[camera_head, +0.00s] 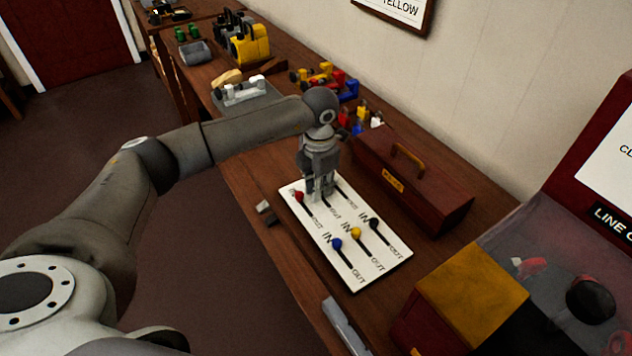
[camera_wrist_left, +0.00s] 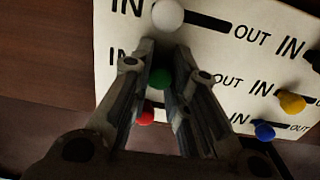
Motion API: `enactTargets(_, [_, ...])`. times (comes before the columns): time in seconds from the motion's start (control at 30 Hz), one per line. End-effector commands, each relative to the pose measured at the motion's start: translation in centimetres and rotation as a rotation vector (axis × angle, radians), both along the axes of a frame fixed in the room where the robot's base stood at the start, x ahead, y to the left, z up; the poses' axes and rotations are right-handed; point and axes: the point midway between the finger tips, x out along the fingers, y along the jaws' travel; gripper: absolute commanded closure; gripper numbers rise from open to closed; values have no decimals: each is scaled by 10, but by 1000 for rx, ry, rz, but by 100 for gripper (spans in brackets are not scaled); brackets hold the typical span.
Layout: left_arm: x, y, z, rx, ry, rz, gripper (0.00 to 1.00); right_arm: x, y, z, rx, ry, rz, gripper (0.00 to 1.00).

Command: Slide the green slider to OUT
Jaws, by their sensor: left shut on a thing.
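The white slider panel (camera_head: 375,270) lies on the wooden bench, with several coloured knobs in black slots marked IN and OUT. The green slider (camera_wrist_left: 160,78) shows in the left wrist view between the fingers of my left gripper (camera_wrist_left: 162,72), which is shut on it. It sits near the IN side; most of its slot is hidden by the fingers. In the head view my left gripper (camera_head: 320,192) reaches down onto the panel's far left part and hides the green knob. My right gripper is not in view.
The white knob (camera_wrist_left: 168,15) and red knob (camera_wrist_left: 145,118) are close on either side of the fingers. Blue (camera_head: 337,243), yellow (camera_head: 356,232) and black (camera_head: 374,223) knobs are further right. A red toolbox (camera_head: 430,195) stands behind the panel.

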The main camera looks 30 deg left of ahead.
Motion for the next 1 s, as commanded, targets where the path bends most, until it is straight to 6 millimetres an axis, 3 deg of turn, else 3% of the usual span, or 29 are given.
enactTargets(0.03, [-11,-11,-11,-11,30,-16,99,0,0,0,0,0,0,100])
enactTargets(0.77, [-25,-37,-11,-16,28,-20,98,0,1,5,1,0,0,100])
enactTargets(0.8, [-25,-37,-11,-16,28,-19,78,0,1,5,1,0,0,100])
enactTargets(0.9, [-24,-37,-11,-16,27,-19,68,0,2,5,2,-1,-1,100])
enactTargets(1.0, [-24,-36,-11,-14,27,-18,68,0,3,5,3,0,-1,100])
